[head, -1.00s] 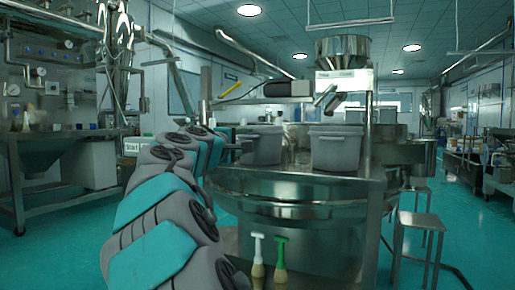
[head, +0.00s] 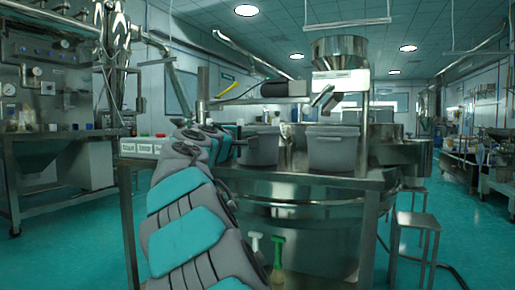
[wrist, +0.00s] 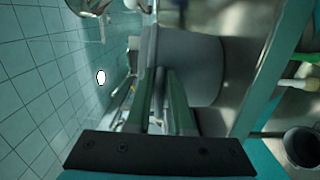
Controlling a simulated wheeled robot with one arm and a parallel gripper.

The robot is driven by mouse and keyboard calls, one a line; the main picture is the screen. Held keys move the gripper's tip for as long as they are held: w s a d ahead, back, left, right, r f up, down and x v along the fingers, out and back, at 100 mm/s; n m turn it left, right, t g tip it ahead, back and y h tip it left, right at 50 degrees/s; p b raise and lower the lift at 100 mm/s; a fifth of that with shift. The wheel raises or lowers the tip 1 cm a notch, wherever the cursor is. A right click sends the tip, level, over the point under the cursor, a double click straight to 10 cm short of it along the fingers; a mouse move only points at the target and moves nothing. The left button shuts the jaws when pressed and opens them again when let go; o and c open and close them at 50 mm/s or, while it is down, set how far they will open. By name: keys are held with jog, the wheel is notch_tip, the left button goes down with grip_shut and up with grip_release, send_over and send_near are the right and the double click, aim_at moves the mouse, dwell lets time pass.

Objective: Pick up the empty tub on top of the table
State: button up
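Two grey tubs stand on the metal table (head: 300,178): a left tub (head: 263,148) and a right tub (head: 333,151). Their insides are hidden, so I cannot tell which is empty. My gripper (head: 243,145) is at the left side of the left tub, near its upper wall. In the wrist view, a grey tub (wrist: 195,60) fills the middle just beyond my gripper (wrist: 161,75). The two fingers show a narrow gap between them, with the tub's rim close to their tips. Whether they touch the rim is hard to tell.
A steel hopper (head: 340,50) rises behind the right tub. A stool (head: 415,235) stands at right, with open floor beyond.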

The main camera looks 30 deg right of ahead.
grip_shut()
dwell(0.9)
